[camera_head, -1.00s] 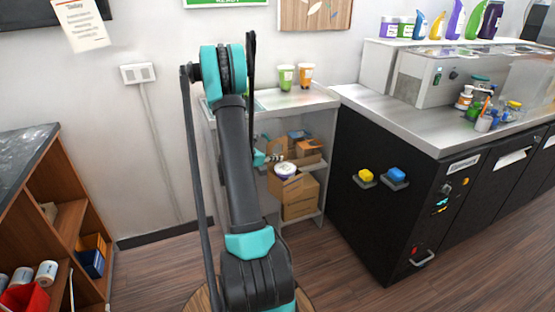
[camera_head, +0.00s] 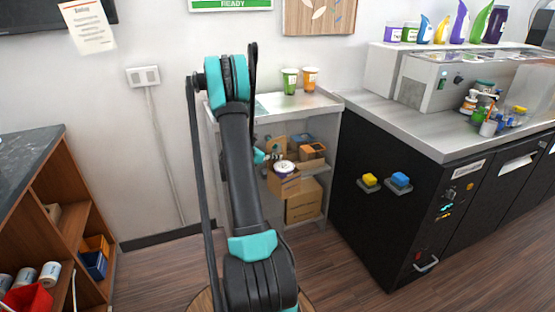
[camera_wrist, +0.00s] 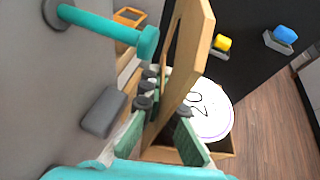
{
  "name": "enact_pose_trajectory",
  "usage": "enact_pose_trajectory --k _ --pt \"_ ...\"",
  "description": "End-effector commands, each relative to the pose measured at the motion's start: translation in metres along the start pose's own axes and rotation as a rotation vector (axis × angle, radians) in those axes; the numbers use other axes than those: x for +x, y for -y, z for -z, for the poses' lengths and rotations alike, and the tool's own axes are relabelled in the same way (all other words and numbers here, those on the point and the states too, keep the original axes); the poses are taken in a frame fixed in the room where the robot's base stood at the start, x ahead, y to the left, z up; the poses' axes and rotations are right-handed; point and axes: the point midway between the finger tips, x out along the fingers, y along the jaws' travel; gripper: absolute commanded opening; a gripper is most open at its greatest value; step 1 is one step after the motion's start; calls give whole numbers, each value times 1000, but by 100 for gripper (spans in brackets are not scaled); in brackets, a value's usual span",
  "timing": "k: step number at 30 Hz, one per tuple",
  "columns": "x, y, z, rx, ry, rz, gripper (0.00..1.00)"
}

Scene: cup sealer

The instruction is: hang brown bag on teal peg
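The brown bag (camera_wrist: 186,55) is in my gripper (camera_wrist: 161,108). Its flat upright handle panel runs up between the two fingers, which are closed on it. A white round lid (camera_wrist: 208,110) shows in the open bag body below. In the head view the bag (camera_head: 284,186) hangs in front of the shelf, upright, with the white lid on top. The teal peg (camera_wrist: 105,30) sticks out from a grey surface at the upper left of the wrist view. Its round tip is left of the handle, with a small gap in the picture. My arm hides part of the head view.
Cardboard boxes (camera_head: 304,204) stand on the shelf behind the bag. A grey block (camera_wrist: 103,112) is on the surface below the peg. Two cups (camera_head: 300,80) stand on the shelf top. A black counter (camera_head: 385,220) with yellow and blue sponges is at right.

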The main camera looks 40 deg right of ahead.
Motion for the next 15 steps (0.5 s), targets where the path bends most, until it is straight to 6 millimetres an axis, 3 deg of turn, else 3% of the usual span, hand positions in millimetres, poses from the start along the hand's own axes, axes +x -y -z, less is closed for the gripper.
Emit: enact_pose_trajectory --k 15 --pt "7 -26 0 -1 1 0 0"
